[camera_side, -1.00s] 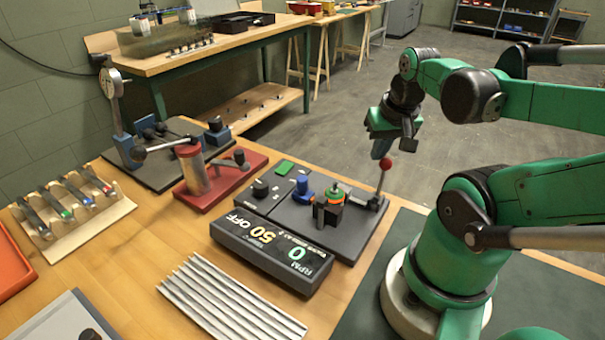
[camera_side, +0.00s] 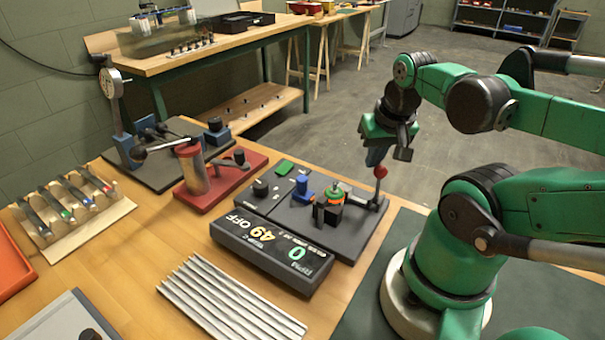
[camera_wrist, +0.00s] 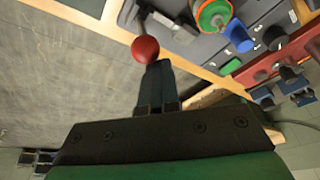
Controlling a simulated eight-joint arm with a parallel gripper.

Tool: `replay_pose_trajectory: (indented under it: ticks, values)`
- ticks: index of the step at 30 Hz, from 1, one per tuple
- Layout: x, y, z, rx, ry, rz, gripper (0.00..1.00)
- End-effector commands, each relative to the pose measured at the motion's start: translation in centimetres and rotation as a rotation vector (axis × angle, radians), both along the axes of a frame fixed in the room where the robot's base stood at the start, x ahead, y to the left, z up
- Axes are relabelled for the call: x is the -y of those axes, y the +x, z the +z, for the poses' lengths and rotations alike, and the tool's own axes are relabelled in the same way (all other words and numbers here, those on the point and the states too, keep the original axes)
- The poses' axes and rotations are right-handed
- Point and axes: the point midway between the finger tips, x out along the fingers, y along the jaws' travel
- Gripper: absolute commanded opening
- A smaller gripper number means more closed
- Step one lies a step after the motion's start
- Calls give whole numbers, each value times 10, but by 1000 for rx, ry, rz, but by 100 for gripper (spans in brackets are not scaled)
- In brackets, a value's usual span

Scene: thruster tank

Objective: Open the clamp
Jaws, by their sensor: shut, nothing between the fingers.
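The clamp's lever (camera_side: 376,190) stands at the right end of a dark bench unit (camera_side: 359,245) and carries a red ball knob (camera_side: 380,171). It leans slightly to the right in the side view. The ball also shows in the wrist view (camera_wrist: 145,48), just beyond the fingertips. My gripper (camera_side: 374,158) is shut and empty, pointing down right at the ball. I cannot tell whether the fingertips touch it. A green and orange round part (camera_side: 334,194) sits beside a black block (camera_side: 328,213) on the unit; the wrist view also shows the round part (camera_wrist: 212,14).
A blue knob (camera_side: 303,190) stands on the unit, whose display (camera_side: 268,250) reads 0 RPM, 49, OFF. A red-based stand (camera_side: 215,185) is to the left. Ribbed metal strips (camera_side: 230,305) lie in front. Open floor (camera_side: 330,125) lies behind the gripper.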

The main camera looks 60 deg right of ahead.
Motion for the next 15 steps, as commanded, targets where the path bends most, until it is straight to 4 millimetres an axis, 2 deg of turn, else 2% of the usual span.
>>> replay_pose_trajectory:
  ticks: [15]
  values:
    - [0, -1, 16, -3, 0, -1, 0]
